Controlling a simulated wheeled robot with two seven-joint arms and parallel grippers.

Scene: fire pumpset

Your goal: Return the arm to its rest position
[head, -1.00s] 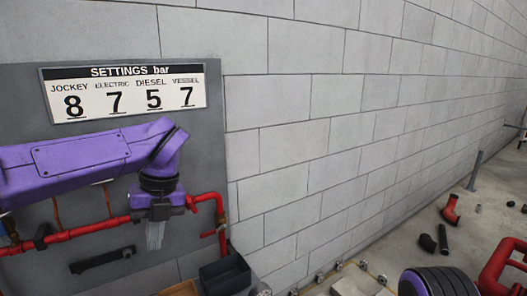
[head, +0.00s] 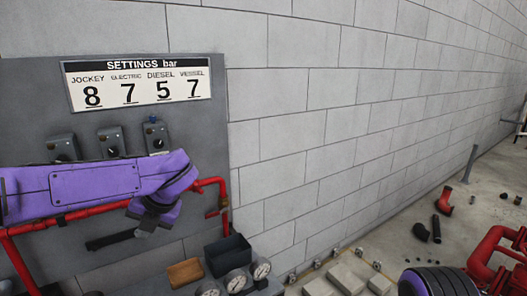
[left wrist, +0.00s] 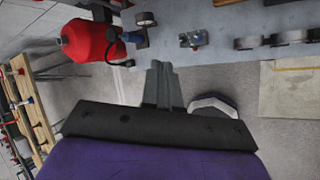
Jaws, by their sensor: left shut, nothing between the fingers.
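My left arm (head: 95,190), purple, reaches in from the left across the grey panel, below the settings sign. Its wrist end (head: 158,208) is bent down toward the red pipe; the fingers are hard to make out there. In the left wrist view my left gripper (left wrist: 163,86) shows two grey fingers together, with nothing between them, over grey floor. A red rounded tank (left wrist: 88,40) lies beyond the fingers to the left, apart from them. My right gripper is not seen.
The settings sign (head: 138,83) reads 8, 7, 5, 7. Several grey knob boxes (head: 110,140) sit just above my arm. A red pipe (head: 215,184) runs close to my wrist. Bins (head: 228,256) and gauges (head: 236,281) stand lower down. The block wall (head: 330,130) is bare.

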